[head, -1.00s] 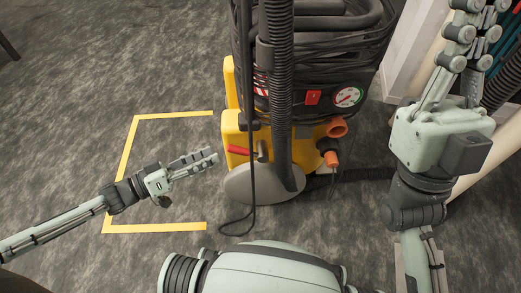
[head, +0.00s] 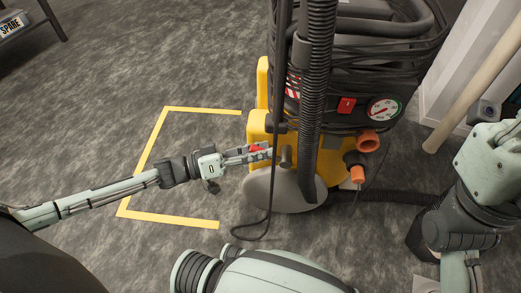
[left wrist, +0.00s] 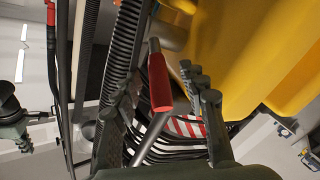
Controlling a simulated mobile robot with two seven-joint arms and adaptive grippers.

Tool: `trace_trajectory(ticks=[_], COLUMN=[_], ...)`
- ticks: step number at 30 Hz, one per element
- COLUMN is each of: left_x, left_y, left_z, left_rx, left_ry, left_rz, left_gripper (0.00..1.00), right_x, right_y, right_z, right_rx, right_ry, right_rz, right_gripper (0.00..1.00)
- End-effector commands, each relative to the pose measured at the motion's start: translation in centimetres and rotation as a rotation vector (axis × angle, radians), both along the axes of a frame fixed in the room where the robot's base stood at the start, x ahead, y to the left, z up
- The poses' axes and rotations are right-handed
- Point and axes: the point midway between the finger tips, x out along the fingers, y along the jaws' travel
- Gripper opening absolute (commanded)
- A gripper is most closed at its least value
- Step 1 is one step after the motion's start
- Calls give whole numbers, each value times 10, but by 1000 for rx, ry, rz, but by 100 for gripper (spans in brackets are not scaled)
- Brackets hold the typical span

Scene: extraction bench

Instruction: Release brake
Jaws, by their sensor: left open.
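The red brake lever (head: 254,149) sticks out to the left from the yellow base (head: 262,124) of the extraction machine. My left gripper (head: 262,153) is at the lever, with its fingers open. In the left wrist view, the red grip of the lever (left wrist: 160,82) lies between the two spread fingers of the gripper (left wrist: 158,110), with gaps visible on both sides. I cannot see contact. My right arm's palm is at the right edge of the head view; its fingers are out of view.
The machine's black hose (head: 314,80) and a hanging cable (head: 277,90) run close right of the lever. A grey wheel (head: 290,190) is below it. Yellow floor tape (head: 160,218) marks free carpet to the left. A pale post (head: 480,85) stands at right.

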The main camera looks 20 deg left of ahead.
Motion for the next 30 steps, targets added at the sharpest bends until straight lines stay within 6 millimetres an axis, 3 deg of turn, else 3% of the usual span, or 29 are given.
trace_trajectory(ticks=[3,14,30], left_x=[0,0,0], left_y=[0,0,0], left_z=[0,0,4], left_rx=[0,0,19], left_ry=[0,0,4], left_rz=[0,0,0], left_gripper=[43,0,0], right_x=[0,0,-2], right_y=[0,0,-1], right_z=[0,0,8], right_rx=[0,0,3], right_ry=[0,0,0], right_rz=[0,-1,0], right_gripper=[0,0,0])
